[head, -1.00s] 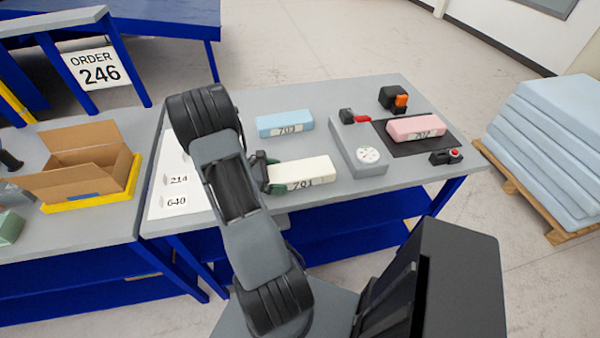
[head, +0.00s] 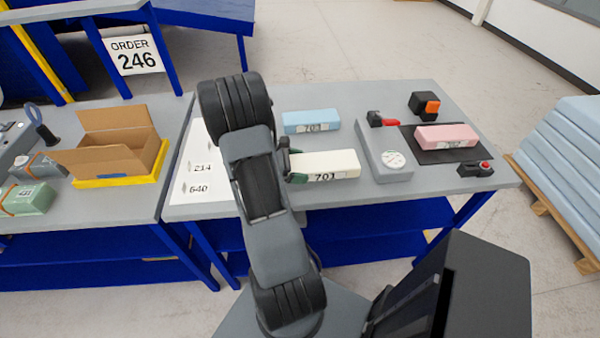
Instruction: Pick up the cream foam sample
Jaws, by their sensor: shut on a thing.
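The cream foam sample (head: 328,164) is a pale block with a label reading 701 on its front face. It is at the front middle of the grey table (head: 300,190), just right of my arm. My gripper (head: 296,165) is shut on its left end, with dark and green fingers at the near and far sides. My arm hides part of the gripper. I cannot tell whether the block touches the table or is slightly above it.
A blue foam block (head: 310,122) lies behind the cream one. A grey device with a dial (head: 394,160) stands close on the right, with a pink block (head: 446,136) on a black mat beyond. A cardboard box (head: 115,150) and white sheet (head: 200,182) are on the left.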

